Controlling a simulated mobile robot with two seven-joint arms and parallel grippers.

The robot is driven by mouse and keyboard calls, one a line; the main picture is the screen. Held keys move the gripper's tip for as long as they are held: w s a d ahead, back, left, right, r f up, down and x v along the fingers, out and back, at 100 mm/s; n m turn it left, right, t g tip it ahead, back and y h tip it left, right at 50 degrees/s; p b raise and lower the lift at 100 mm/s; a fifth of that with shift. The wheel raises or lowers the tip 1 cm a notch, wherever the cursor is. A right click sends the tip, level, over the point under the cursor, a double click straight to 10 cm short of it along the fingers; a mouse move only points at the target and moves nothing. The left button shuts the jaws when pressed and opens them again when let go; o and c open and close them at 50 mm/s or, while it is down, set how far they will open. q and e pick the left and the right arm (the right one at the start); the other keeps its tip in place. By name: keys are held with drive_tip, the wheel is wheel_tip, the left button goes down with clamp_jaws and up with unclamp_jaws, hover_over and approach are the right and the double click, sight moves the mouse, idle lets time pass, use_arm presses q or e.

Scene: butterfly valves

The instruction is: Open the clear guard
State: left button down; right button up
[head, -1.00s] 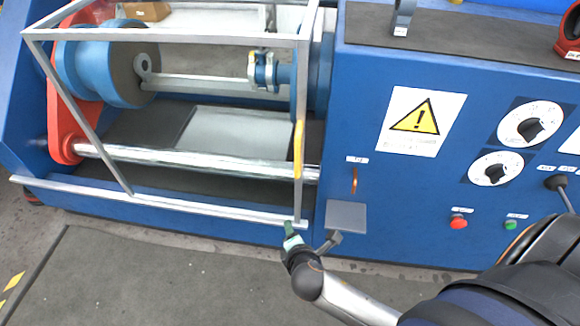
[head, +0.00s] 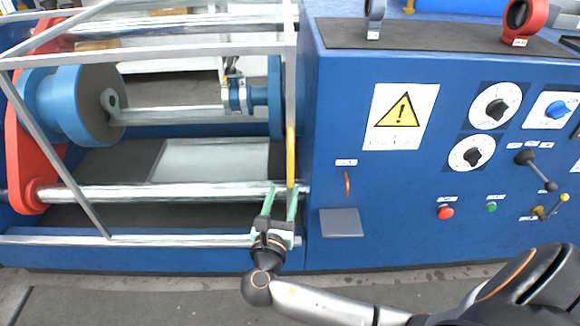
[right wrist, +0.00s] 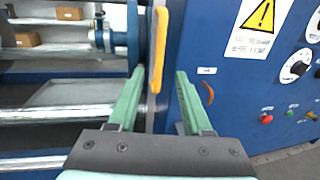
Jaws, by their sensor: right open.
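The clear guard (head: 187,20) is a see-through cover with a pale grey frame, lowered over the front of the blue machine's left part. Its yellow-orange handle (head: 291,155) runs upright along the guard's right edge; it also shows in the right wrist view (right wrist: 158,50). My right gripper (head: 282,190) is open just below the handle, with green fingers pointing up toward it. In the right wrist view, the handle appears between the spread fingertips (right wrist: 158,76); I cannot tell if it is within their depth. My left gripper is not in view.
Behind the guard are a blue flanged drum (head: 75,105) and shiny bars (head: 160,193). Right of it, the blue panel carries a small orange hook (head: 346,183), a grey ledge (head: 341,222), a red button (head: 445,212) and dials (head: 495,106).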

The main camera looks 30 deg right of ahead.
sight(291, 166)
drive_tip(key=b+x, duration=0.1)
drive_tip(key=x, duration=1)
drive_tip(key=shift+w+d, duration=0.15)
clamp_jaws()
drive_tip(key=shift+f, duration=0.1)
idle(0.9)
